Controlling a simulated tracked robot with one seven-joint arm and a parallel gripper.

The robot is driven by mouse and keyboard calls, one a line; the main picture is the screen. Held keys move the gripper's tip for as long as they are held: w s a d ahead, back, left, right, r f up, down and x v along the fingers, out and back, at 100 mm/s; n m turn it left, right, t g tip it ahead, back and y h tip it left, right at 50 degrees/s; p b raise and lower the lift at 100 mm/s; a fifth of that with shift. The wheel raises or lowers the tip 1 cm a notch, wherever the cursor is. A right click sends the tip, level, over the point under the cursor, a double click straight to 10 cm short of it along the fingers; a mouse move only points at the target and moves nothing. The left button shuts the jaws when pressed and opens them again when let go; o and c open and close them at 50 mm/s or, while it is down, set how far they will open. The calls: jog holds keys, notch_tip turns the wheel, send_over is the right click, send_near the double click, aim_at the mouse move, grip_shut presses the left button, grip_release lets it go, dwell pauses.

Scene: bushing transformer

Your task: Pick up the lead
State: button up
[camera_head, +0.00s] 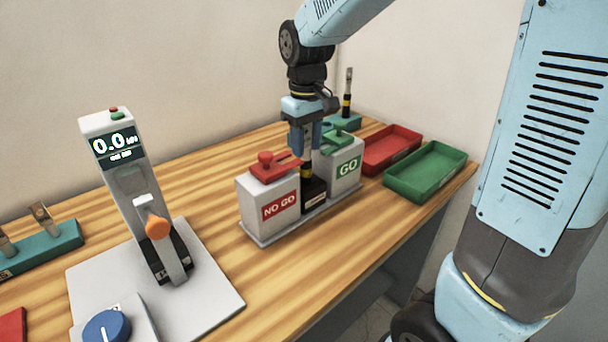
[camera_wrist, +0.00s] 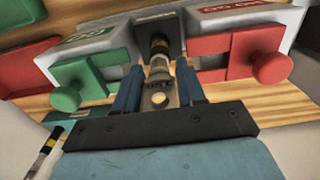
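The lead is upright in the black holder (camera_head: 315,194) between the NO GO and GO blocks. It has a flat metal lug (camera_wrist: 158,86) with a hole and a black sleeve with a yellow band (camera_wrist: 159,47). My gripper (camera_head: 306,150) points down over it, with one blue finger on each side of the lug. In the wrist view, my gripper (camera_wrist: 160,78) looks open, with narrow gaps beside the lug. Any finger contact is hard to make out. The lead's lower end is hidden in the holder.
The NO GO block (camera_head: 270,203) with a red clamp and the GO block (camera_head: 345,170) with a green clamp stand close on both sides. Another lead (camera_head: 347,95) stands behind. Red (camera_head: 390,150) and green (camera_head: 427,171) trays lie right. A meter stand (camera_head: 130,190) is left.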

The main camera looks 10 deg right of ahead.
jog(key=shift+c, duration=0.3)
grip_shut()
dwell(0.3)
